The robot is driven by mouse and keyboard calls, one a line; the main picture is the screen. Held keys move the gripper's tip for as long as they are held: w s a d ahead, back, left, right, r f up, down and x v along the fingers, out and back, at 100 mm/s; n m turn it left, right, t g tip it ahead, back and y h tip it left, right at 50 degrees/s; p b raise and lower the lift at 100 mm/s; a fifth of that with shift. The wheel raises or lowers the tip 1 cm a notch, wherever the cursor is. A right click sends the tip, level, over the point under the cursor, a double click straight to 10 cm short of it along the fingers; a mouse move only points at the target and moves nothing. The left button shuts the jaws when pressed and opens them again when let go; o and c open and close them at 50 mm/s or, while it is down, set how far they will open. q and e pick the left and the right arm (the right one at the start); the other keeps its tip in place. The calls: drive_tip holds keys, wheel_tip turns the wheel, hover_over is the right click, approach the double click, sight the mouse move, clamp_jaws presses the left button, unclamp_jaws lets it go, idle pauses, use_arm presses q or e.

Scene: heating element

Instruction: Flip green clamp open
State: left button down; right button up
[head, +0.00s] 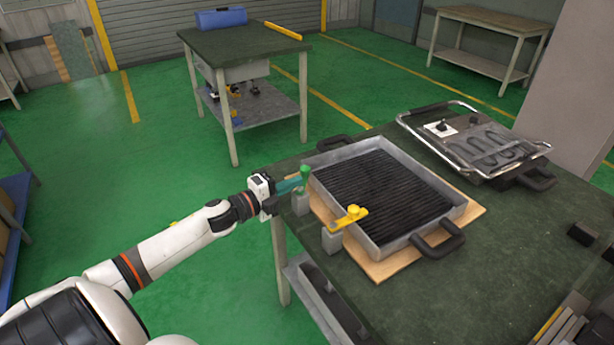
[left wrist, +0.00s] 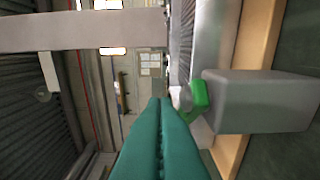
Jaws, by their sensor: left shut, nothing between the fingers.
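The green clamp (head: 305,173) sits on a grey block (head: 300,204) at the left edge of the grill tray (head: 416,242). It looks upright in the head view. My left gripper (head: 296,183) has teal fingers, shut and empty, with their tips right beside the clamp on its left. In the left wrist view the closed fingertips (left wrist: 162,104) point just left of the green clamp (left wrist: 200,96) and its grey block (left wrist: 265,101). I cannot tell whether they touch the clamp. My right gripper is not in view.
A yellow clamp (head: 349,215) on another grey block (head: 332,241) lies across the tray's near rim. The tray rests on a wooden board (head: 388,268) on a dark green table (head: 500,260). A heating element unit (head: 480,143) stands at the back right.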

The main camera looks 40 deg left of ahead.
sight(306, 183)
use_arm(q)
drive_tip(key=shift+x, duration=2.25)
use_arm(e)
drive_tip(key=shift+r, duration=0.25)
